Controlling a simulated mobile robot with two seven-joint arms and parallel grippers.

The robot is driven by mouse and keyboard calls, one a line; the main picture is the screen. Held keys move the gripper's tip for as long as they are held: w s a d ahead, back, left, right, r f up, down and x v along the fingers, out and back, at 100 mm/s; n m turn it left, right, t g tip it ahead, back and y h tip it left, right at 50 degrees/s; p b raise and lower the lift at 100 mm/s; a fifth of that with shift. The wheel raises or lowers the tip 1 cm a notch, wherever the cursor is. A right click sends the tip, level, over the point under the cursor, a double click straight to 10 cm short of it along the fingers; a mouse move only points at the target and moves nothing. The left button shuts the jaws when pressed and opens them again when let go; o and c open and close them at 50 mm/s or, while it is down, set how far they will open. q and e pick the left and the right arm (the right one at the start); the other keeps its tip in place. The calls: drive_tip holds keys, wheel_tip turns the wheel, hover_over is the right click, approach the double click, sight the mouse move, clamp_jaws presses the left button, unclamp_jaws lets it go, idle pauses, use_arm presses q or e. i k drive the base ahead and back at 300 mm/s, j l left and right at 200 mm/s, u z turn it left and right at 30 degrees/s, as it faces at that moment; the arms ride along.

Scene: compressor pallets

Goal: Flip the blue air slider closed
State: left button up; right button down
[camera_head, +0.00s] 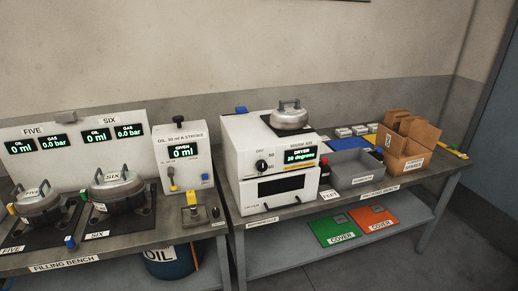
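Several small blue parts show, and I cannot tell for sure which is the air slider. One blue block (241,110) stands at the back left of the white dryer (232,160), at its top edge. Another blue part (205,177) is low on the right of the white oil unit (172,152). Whether any of these is open or closed is too small to tell. Neither of my grippers is in view.
A silver compressor (290,115) sits on top of the dryer. Two more, FIVE (38,206) and SIX (117,190), stand on the filling bench. A grey bin (355,167) and cardboard boxes (408,140) stand to the right. Green (337,229) and orange (373,221) covers lie on the lower shelf.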

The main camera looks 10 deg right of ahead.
sight(242, 109)
drive_tip(key=l+u, duration=0.2)
drive_tip(key=u, duration=0.25)
drive_tip(key=l+u, duration=0.2)
drive_tip(key=u, duration=0.25)
drive_tip(key=l+u, duration=0.25)
drive_tip(key=l, duration=0.3)
drive_tip(key=k+l+u, duration=0.1)
drive_tip(key=l+u, duration=0.15)
drive_tip(key=l, duration=0.3)
drive_tip(key=k+l, duration=0.1)
drive_tip(key=l, duration=0.35)
drive_tip(key=k+l, duration=0.15)
drive_tip(key=l, duration=0.25)
drive_tip(key=k+l, duration=0.1)
drive_tip(key=l, duration=0.35)
drive_tip(key=k+l+u, duration=0.1)
drive_tip(key=l, duration=0.35)
